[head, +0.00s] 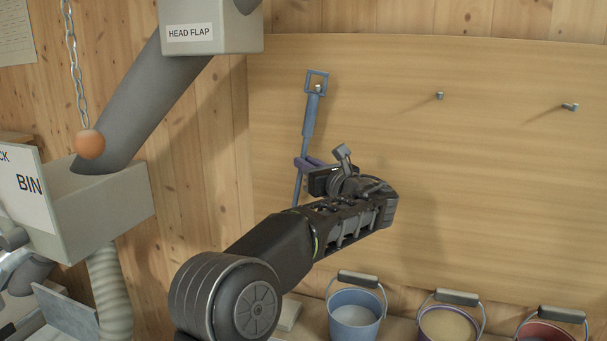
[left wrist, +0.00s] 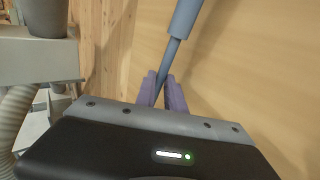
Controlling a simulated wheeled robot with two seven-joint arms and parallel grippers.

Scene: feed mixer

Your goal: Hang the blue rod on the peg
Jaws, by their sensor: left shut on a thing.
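The blue rod (head: 309,116) hangs nearly upright and slightly tilted in front of the wooden board, with a square loop at its top. A short metal peg (head: 318,88) shows inside the lower part of the loop; I cannot tell how far the loop sits over it. My left gripper (head: 301,166) is shut on the rod's thin lower shaft, its purple fingers on either side. In the left wrist view the blue rod (left wrist: 183,20) runs down between the fingers (left wrist: 162,92). My right gripper is not in view.
Two more pegs, a middle one (head: 439,95) and a right one (head: 570,106), are bare on the board (head: 490,180). A blue bucket (head: 355,314), a purple-rimmed bucket (head: 447,323) and a red bucket (head: 545,331) stand below. A grey chute and bin (head: 110,205) are at left.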

